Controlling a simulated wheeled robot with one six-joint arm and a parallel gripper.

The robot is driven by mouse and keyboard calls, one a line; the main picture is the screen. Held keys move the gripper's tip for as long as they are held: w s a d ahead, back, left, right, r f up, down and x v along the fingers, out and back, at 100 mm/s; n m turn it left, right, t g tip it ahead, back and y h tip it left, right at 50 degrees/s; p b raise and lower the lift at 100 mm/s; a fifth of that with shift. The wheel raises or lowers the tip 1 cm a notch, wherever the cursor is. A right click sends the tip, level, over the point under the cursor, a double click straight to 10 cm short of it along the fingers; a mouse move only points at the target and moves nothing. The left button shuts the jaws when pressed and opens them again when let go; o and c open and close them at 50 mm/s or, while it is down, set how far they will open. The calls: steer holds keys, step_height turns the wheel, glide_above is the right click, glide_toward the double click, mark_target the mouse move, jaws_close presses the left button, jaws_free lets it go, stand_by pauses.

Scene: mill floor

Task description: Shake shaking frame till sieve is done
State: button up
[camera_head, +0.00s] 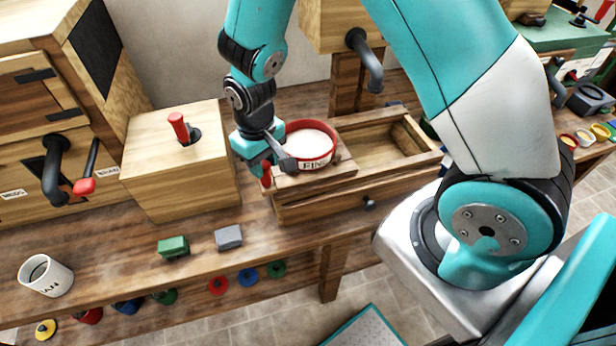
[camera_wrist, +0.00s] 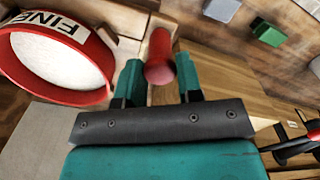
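The shaking frame (camera_head: 350,168) is a wooden tray-like frame on the bench. A red sieve (camera_head: 309,152) marked "FINE" sits at its left end with white material inside. The sieve also shows at the left of the wrist view (camera_wrist: 98,80). A red upright handle (camera_head: 266,180) stands at the frame's left front corner. My gripper (camera_head: 262,162) is at this handle. In the wrist view, the handle (camera_wrist: 160,55) stands between the two teal fingers, which appear to touch it on both sides. Part of the handle is hidden by my gripper in the head view.
A wooden box with a red lever (camera_head: 179,128) stands left of the frame. A green block (camera_head: 173,246), a grey block (camera_head: 229,237) and a white mug (camera_head: 46,275) stand along the bench front.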

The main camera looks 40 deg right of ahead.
mark_target(312, 174)
steer(key=shift+c, duration=0.5)
steer(key=s+d, duration=0.1)
steer(key=d, duration=0.2)
steer(key=s+d, duration=0.1)
steer(key=d, duration=0.3)
steer(key=s+d, duration=0.1)
steer(key=d, duration=0.2)
steer(key=shift+s+d, duration=0.2)
steer(key=shift+d, duration=0.05)
steer(key=shift+a, duration=0.15)
steer(key=w+a, duration=0.1)
steer(key=a, duration=0.2)
steer(key=w+a, duration=0.1)
steer(key=a, duration=0.2)
steer(key=w+a, duration=0.1)
steer(key=a, duration=0.2)
steer(key=shift+p, duration=0.4)
steer(key=shift+d, duration=0.1)
